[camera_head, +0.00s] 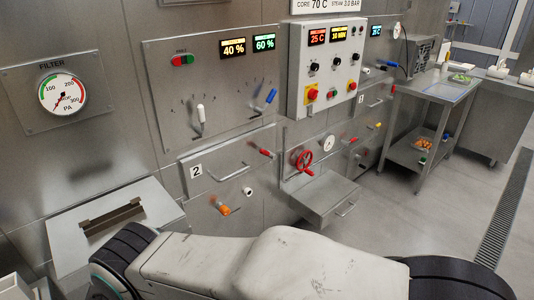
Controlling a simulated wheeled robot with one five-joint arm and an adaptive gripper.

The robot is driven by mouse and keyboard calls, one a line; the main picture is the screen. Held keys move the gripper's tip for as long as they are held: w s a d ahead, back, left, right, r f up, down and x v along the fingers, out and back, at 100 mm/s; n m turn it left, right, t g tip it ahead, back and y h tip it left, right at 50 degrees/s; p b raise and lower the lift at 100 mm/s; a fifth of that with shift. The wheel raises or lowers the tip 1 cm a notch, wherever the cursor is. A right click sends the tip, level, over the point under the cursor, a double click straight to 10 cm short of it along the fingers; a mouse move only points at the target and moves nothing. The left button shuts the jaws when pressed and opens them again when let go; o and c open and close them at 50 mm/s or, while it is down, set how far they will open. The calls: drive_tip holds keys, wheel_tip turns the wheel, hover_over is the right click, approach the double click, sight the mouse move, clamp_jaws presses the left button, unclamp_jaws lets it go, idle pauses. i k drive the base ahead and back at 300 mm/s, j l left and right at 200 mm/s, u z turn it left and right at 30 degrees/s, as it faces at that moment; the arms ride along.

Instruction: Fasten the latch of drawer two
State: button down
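A steel drawer front with a "2" plate (196,171) is low on the wall panel, left of centre. A thin bar handle (232,174) runs across it. A small red-handled lever (263,152) is at its upper right end, tilted down to the right; it looks like the latch, but it is too small to tell whether it is fastened. My arm lies across the bottom of the view, in front of and below the drawer. My gripper is not in view.
Below the drawer are an orange handle (224,210) and a white knob (248,191). A red handwheel (302,160) and a protruding steel box (322,196) are to the right. A steel lid with a dark handle (112,215) juts out at left. Floor is clear at right.

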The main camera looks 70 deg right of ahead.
sight(268, 154)
drive_tip(key=z, duration=2.2)
